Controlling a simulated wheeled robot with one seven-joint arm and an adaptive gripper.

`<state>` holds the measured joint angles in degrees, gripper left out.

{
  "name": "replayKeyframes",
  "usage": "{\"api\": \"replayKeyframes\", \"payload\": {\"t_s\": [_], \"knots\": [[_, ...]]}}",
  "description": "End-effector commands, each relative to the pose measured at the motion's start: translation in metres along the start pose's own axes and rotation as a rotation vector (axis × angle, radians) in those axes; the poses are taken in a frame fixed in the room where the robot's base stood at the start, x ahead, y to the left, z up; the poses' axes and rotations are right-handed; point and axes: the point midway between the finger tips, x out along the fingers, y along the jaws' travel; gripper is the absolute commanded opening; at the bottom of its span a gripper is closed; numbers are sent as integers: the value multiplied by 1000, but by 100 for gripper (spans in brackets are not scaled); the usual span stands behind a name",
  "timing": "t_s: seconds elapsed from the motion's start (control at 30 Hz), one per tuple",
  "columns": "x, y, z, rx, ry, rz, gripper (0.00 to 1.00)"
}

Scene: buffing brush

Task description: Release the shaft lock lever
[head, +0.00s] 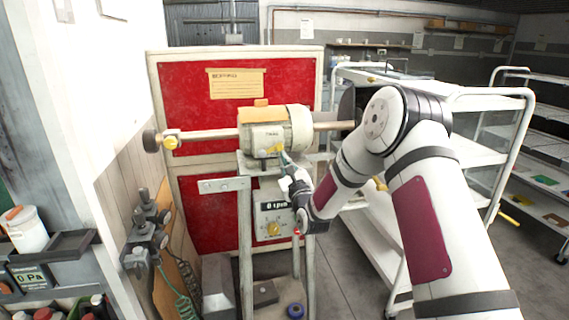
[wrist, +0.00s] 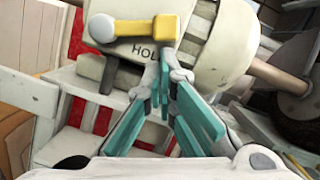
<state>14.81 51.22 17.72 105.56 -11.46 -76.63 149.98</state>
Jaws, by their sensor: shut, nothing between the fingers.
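The buffing machine (head: 288,128) is a cream motor housing on a stand, with a horizontal shaft (head: 208,135) out of both sides. A small yellow lever (head: 274,149) sits low on its front. In the wrist view the yellow lever (wrist: 140,28) lies roughly level, with a grey round end at its left. Its yellow block end is at the right. The letters "HOL" show below it, the rest hidden by my fingers. My gripper (head: 284,155) is shut and empty, its teal fingertips (wrist: 163,60) just below the lever's right end. I cannot tell whether they touch.
A panel (head: 273,207) reading "0 rpm" with a yellow knob is below the motor. A red cabinet (head: 200,80) stands behind. A white shelf trolley (head: 470,150) is at the right, behind my arm. A dark wheel (wrist: 302,95) is on the shaft's right end.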

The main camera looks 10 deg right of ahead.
Motion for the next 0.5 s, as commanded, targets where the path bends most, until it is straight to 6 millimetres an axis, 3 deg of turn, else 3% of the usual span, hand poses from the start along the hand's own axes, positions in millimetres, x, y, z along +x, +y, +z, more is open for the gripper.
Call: {"api": "replayKeyframes", "payload": {"t_s": [0.5], "knots": [[1, -4, 5, -88, 0, 21, 0]]}}
